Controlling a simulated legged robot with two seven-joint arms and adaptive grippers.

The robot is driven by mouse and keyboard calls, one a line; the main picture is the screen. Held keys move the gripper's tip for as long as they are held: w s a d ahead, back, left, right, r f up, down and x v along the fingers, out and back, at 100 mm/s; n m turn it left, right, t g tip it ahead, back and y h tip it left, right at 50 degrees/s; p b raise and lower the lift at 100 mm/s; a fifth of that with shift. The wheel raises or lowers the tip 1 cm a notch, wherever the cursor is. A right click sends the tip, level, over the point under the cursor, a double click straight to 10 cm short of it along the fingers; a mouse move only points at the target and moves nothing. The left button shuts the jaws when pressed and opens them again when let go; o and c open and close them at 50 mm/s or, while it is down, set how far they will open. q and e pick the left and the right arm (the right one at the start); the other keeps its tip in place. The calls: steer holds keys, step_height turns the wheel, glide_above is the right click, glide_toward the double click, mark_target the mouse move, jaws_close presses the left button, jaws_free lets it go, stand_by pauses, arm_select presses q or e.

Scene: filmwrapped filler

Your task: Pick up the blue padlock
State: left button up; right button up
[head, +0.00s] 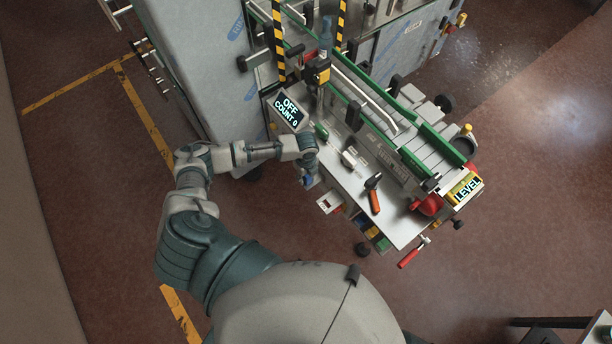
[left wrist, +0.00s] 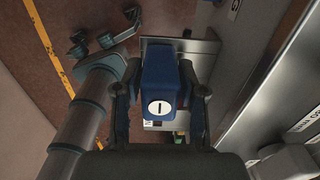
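The blue padlock (left wrist: 160,75) shows large in the middle of the left wrist view, with a white round label bearing a dark bar on its near end. The fingers of my left gripper (left wrist: 160,65) stand on either side of it, close to its sides. I cannot tell whether they press on it. In the head view my left gripper (head: 309,168) is at the left end of the machine's worktop, with a small patch of blue just below it. My right gripper is not in view.
The metal worktop (head: 348,188) holds an orange-handled tool (head: 373,194) and small parts. A display (head: 289,111) reading "OFF COUNT 0" stands just above my left gripper. A red-handled lever (head: 409,258) sticks out at the worktop's front right. The floor at left is clear.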

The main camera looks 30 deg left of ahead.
arm_select(q)
steer(key=shift+a, duration=0.1)
jaws_close()
steer(key=shift+r, duration=0.1)
